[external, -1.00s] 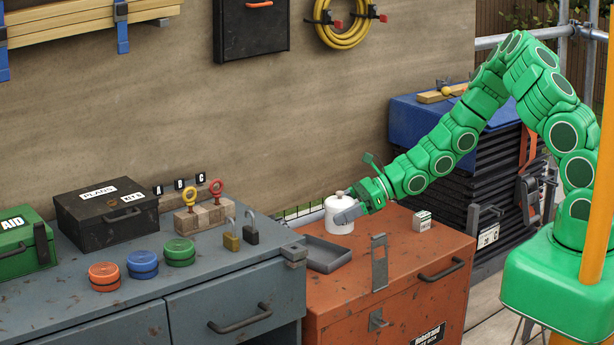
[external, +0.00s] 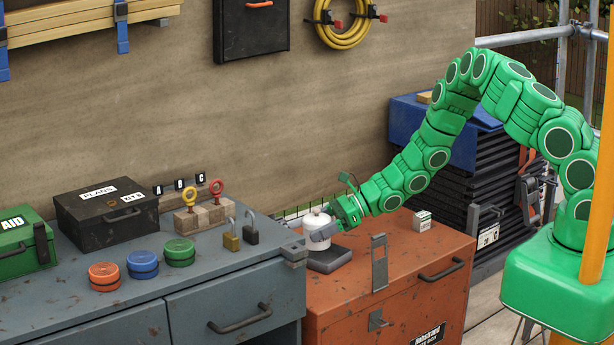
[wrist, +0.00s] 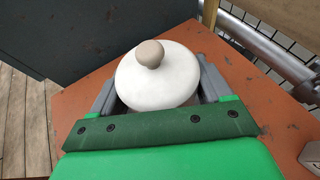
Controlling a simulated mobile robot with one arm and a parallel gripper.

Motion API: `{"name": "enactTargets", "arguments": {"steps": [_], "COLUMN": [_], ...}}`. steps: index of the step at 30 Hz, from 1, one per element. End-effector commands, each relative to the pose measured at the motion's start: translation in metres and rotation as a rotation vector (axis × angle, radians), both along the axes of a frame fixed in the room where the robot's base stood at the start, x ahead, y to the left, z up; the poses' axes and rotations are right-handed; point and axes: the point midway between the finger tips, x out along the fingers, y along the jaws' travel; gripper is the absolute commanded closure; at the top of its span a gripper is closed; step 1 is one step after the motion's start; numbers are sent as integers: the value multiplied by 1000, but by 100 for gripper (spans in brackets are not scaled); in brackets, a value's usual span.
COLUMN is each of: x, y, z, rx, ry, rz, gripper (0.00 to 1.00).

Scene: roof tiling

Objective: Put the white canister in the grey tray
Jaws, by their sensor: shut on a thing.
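The white canister (external: 316,227) has a rounded lid with a beige knob, which shows well in the wrist view (wrist: 157,78). My gripper (external: 324,234) is shut on the canister, with a grey finger on each side of it in the wrist view (wrist: 156,98). The canister is upright over the grey tray (external: 329,262), towards its back left. I cannot tell whether its base touches the tray floor. The tray lies on the orange chest (external: 410,262), and the canister and gripper hide part of it.
A small white box (external: 421,221) stands on the chest to the right. A metal hasp (external: 379,262) is at the chest's front edge. The grey-blue workbench (external: 215,262) is close on the left, with padlocks (external: 231,238) near its edge. The wooden wall (external: 300,110) is behind.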

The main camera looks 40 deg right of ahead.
Motion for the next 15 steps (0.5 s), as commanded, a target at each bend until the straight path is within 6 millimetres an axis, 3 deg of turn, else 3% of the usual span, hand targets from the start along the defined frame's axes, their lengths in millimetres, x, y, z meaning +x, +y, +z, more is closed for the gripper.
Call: {"name": "enactTargets", "arguments": {"steps": [15], "x": [4], "y": [1], "z": [-34], "rx": [-1], "ry": [-2], "rz": [1], "gripper": [55]}}
